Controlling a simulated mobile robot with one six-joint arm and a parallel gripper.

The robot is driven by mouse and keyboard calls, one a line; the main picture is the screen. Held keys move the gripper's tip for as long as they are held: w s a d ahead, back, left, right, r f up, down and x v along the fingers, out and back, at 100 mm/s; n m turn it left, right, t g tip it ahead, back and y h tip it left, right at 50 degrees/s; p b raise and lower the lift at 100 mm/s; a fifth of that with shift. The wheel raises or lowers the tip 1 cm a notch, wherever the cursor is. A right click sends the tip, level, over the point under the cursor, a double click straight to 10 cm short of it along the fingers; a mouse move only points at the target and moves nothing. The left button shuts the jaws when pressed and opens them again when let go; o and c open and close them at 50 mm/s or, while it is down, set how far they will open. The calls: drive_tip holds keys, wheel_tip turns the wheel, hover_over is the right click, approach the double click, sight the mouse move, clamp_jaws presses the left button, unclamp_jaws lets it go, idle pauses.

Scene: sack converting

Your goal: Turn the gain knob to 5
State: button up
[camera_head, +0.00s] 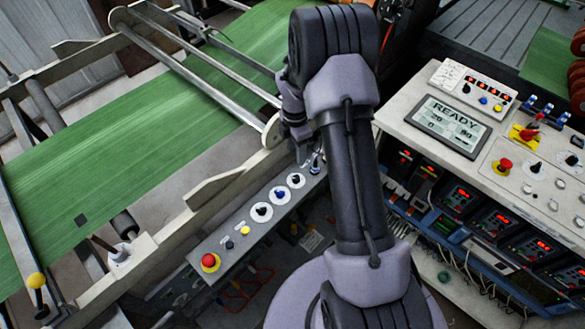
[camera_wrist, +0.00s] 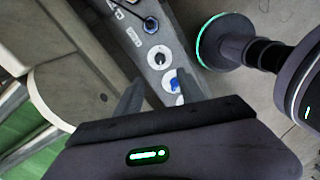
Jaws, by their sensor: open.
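A narrow grey control strip (camera_head: 228,232) carries a row of dials with knobs; their labels are too small to read, so I cannot tell which is the gain knob. A black knob on a white dial (camera_head: 261,211) is nearest the strip's buttons, with further knobs (camera_head: 279,194) and (camera_head: 295,180) beyond it. In the wrist view a blue knob (camera_wrist: 174,84) shows close to the right finger and a black knob (camera_wrist: 160,59) just beyond. My gripper (camera_wrist: 157,92) is open and empty, over the strip. In the head view my arm mostly hides it.
A red mushroom button (camera_head: 210,262) sits at the strip's near end. Green sack web (camera_head: 110,180) runs along the left between metal rails. A console (camera_head: 400,120) with a READY screen (camera_head: 449,122) stands at right.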

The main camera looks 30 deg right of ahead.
sight(297, 177)
drive_tip(key=f, duration=0.4)
drive_tip(key=f+b, duration=0.1)
drive_tip(key=f, duration=0.3)
drive_tip(key=f+b, duration=0.1)
drive_tip(key=f, duration=0.4)
drive_tip(key=shift+s, duration=0.25)
clamp_jaws()
